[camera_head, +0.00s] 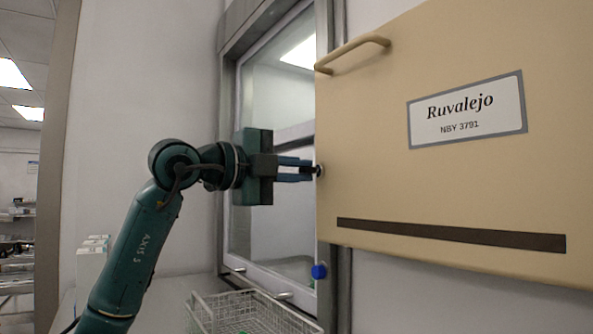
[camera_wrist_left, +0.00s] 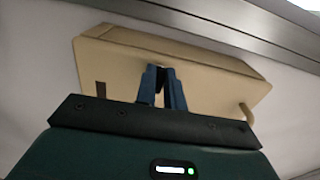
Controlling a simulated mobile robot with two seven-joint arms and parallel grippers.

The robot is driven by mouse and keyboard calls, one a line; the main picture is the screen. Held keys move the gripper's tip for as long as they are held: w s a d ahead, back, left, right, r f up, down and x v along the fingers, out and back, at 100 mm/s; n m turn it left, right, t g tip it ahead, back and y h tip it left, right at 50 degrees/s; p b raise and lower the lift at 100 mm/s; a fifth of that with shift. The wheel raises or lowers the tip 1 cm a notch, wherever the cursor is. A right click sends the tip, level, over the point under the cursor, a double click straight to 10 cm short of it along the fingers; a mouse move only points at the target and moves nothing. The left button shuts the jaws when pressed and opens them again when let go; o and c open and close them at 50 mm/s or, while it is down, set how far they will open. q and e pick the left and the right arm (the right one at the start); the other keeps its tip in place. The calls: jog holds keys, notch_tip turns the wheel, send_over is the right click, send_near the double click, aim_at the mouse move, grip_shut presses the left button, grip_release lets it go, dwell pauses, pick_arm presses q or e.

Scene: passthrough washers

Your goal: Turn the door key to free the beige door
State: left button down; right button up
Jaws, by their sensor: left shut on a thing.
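The beige door (camera_head: 370,180) fills the right of the head view, with a bar handle (camera_head: 352,54) at its upper left and a label reading "Ruvalejo NBY 3791". The door key (camera_head: 319,171) is a small dark and metallic piece at the door's left edge, mostly hidden by my fingers. My left gripper (camera_head: 312,171) comes in from the left and is shut on the key. In the left wrist view the blue fingers (camera_wrist_left: 163,78) are close together in front of the beige door (camera_wrist_left: 215,75); the key is hidden there. My right gripper is not in view.
A glazed window frame (camera_head: 232,130) stands behind my left arm, left of the door. A blue knob (camera_head: 319,272) sits below the door's left edge. A wire basket (camera_head: 250,312) stands below my gripper. White boxes (camera_head: 92,258) stand at the left.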

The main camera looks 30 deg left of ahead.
pick_arm(q)
jog(key=c, duration=1.5)
grip_release()
jog(key=shift+c, duration=0.2)
jog(key=shift+s+a, duration=0.25)
jog(key=shift+s, duration=0.2)
jog(key=b+v, duration=0.3)
jog(key=v, duration=0.9)
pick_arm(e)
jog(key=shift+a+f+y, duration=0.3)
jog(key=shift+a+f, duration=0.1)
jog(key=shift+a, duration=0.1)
pick_arm(q)
jog(key=shift+s, duration=0.1)
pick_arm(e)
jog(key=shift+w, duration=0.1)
